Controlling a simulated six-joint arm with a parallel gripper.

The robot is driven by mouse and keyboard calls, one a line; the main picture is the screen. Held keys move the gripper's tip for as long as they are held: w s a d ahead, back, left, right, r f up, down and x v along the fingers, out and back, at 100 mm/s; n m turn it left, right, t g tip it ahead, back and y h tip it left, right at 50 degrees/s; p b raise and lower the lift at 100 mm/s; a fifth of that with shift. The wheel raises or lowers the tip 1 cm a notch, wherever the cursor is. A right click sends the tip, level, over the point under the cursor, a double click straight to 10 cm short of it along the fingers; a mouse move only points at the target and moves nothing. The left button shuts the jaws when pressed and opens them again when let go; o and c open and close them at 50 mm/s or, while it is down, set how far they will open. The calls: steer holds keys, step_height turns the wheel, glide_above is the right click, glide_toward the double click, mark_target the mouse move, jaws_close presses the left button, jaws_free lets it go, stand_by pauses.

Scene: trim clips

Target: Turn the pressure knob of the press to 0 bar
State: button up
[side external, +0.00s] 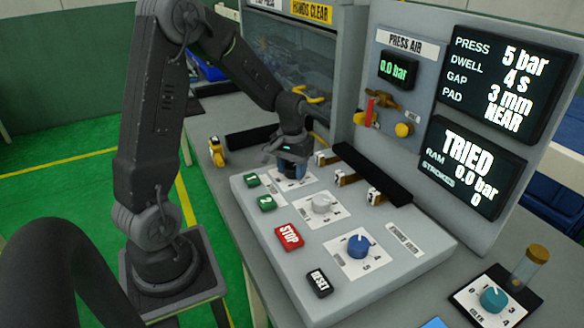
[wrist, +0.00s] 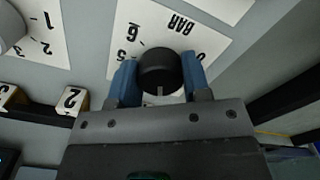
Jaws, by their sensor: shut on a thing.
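The pressure knob (wrist: 158,72) is black and round, on a white scale plate (wrist: 185,22) marked BAR in the wrist view. A light mark shows on its lower edge; most of the scale is hidden, so I cannot tell which figure it points at. My gripper (wrist: 158,78) has its blue fingers closed on the knob's two sides. In the side view my gripper (side external: 292,172) is down at the far end of the sloped panel (side external: 375,285) and hides the knob. The upper display (side external: 500,80) reads PRESS 5 bar, DWELL 4 s, GAP 3 mm, PAD NEAR.
A grey knob (side external: 321,204), a blue knob (side external: 358,246), green buttons (side external: 266,203), a red STOP button (side external: 288,236) and a black RESET button (side external: 319,282) share the panel. The lower display (side external: 468,168) reads TRIED, 0.0 bar, 0 strokes. Small numbered tabs (side external: 345,179) stand behind.

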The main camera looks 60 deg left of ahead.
mark_target(293, 167)
steer(key=n, duration=1)
steer(key=shift+w, duration=0.1)
steer(key=n, duration=0.4)
steer(key=shift+n, duration=0.3)
steer(key=n, duration=0.4)
steer(key=shift+w+n, duration=0.1)
steer(key=shift+n, duration=0.2)
steer(key=o, duration=0.9)
step_height(293, 167, up, 14)
steer(key=shift+f, duration=0.1)
